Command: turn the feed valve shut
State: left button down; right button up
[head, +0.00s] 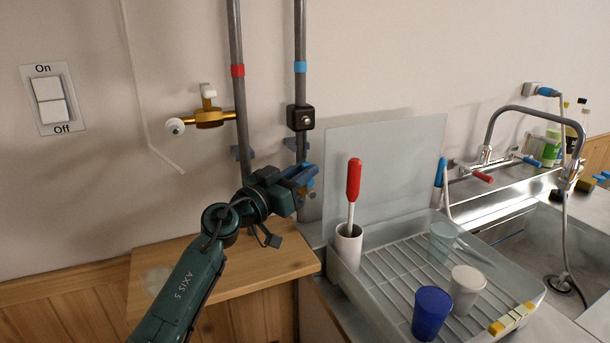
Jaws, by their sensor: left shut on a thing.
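A grey pipe with a blue band (300,67) runs down the wall, with a black square fitting (300,118) on it. Low on this pipe is a blue valve handle (309,172), partly hidden by my left gripper. My left gripper (300,178) is shut on this handle, in front of the pipe. I cannot tell the handle's exact angle. A second pipe with a red band (238,71) stands to the left, with a brass valve (209,118) with white knobs beside it. My right gripper is not in view.
A wooden shelf (215,283) lies below my left arm. To the right, a dish rack (400,270) holds a red-handled brush (353,180) in a white holder, a blue cup (431,313) and a white cup (467,288). A sink with a faucet (530,109) is farther right.

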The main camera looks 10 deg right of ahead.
pick_arm(q)
jog(key=n+t+h+b, duration=0.1)
jog(key=b, duration=0.1)
jog(key=a+f+n+t+h+b, duration=0.1)
jog(key=b, duration=0.2)
jog(key=shift+s+a+t+b, duration=0.25)
jog(key=shift+a+t+b, duration=0.05)
jog(key=shift+b, duration=0.05)
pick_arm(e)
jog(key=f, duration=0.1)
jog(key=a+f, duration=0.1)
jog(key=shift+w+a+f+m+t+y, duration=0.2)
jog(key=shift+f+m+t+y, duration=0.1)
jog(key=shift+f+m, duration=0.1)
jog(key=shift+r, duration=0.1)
pick_arm(q)
jog(key=c, duration=1.4)
grip_release()
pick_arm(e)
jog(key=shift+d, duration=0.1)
pick_arm(q)
jog(key=shift+a, duration=0.1)
